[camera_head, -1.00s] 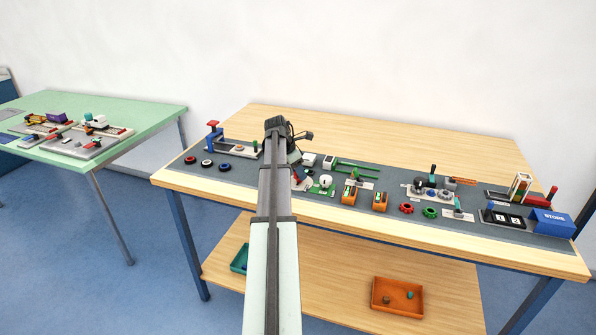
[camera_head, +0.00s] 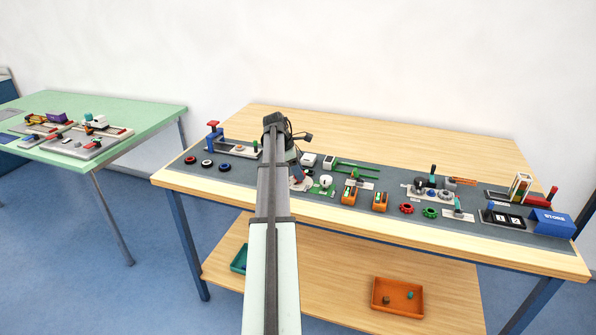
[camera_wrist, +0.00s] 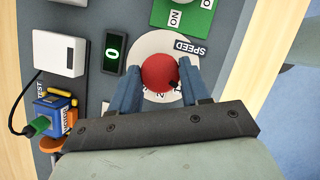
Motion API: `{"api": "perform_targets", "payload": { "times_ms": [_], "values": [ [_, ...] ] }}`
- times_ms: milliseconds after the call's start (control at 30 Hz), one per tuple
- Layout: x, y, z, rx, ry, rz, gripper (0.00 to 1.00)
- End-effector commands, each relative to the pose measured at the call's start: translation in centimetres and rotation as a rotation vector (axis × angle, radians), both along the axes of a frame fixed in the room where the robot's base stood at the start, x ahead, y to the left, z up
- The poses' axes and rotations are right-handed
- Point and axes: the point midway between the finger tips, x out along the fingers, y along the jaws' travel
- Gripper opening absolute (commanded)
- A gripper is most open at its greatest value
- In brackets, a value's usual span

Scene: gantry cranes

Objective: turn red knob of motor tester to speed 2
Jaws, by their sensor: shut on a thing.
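In the wrist view the red knob (camera_wrist: 159,73) is round and sits on a white dial (camera_wrist: 148,42) with a dark SPEED label (camera_wrist: 186,47). Dark number marks show along the dial's lower edge, partly hidden by the fingers. My gripper (camera_wrist: 160,80) is shut on the red knob, with one blue-grey finger on each side of it. A small black display (camera_wrist: 113,52) beside the dial shows a green 0. In the head view my arm hides most of the motor tester and the knob.
A white box (camera_wrist: 60,53) and a blue motor (camera_wrist: 55,110) with orange parts and a green tip lie left of the dial. A green ON board (camera_wrist: 186,16) is close above it. In the head view, several devices stand along the grey mat (camera_head: 390,193) to the right.

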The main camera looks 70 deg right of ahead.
Motion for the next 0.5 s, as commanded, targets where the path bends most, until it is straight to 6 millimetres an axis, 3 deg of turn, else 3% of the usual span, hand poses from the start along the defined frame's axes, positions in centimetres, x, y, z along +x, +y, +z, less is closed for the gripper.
{"api": "perform_targets", "payload": {
  "times_ms": [500],
  "values": [
    [0.08, -0.54, 0.04, 0.001, 0.001, -0.493, 0.16]
  ]
}}
